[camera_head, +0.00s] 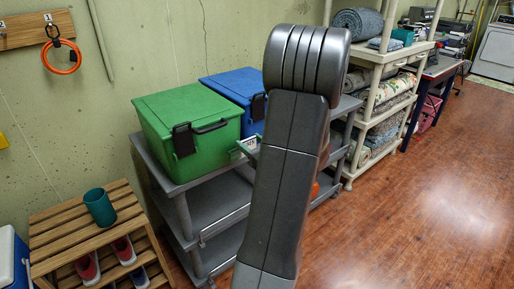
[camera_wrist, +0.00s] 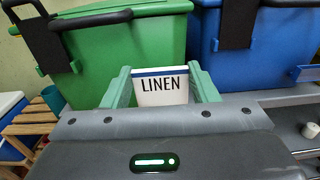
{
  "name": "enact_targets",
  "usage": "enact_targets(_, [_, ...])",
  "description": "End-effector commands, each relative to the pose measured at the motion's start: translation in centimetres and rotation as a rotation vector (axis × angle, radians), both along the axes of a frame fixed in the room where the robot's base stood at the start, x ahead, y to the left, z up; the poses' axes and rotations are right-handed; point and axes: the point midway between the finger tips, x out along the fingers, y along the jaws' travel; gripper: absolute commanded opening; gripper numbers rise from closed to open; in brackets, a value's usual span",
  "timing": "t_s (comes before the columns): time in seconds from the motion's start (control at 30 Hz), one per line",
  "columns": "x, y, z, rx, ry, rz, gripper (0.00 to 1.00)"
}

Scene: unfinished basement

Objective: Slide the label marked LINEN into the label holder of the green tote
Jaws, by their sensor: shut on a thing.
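The green tote (camera_head: 205,146) stands on the grey cart, its lid on. A black plate-like piece (camera_head: 184,140), which looks like its label holder, is on its front beside the black handle; it also shows at upper left in the wrist view (camera_wrist: 46,44). My gripper (camera_wrist: 162,88) is shut on the LINEN label (camera_wrist: 160,91), a white card with a blue top stripe. The label is upright and its text faces the wrist camera. In the wrist view it lies right of the black piece. In the head view my arm partly hides the gripper.
A blue tote (camera_head: 235,85) with a similar black plate stands right of the green one. The grey cart (camera_head: 218,192) has lower shelves. A wooden slatted rack (camera_head: 70,233) with a teal cup (camera_head: 100,207) stands at left. Open floor (camera_head: 430,190) lies to the right.

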Motion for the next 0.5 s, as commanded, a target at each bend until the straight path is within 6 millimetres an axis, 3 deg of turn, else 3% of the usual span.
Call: enact_targets(0.5, [4.1,2.9,-0.6,0.001,-0.001,0.002,0.32])
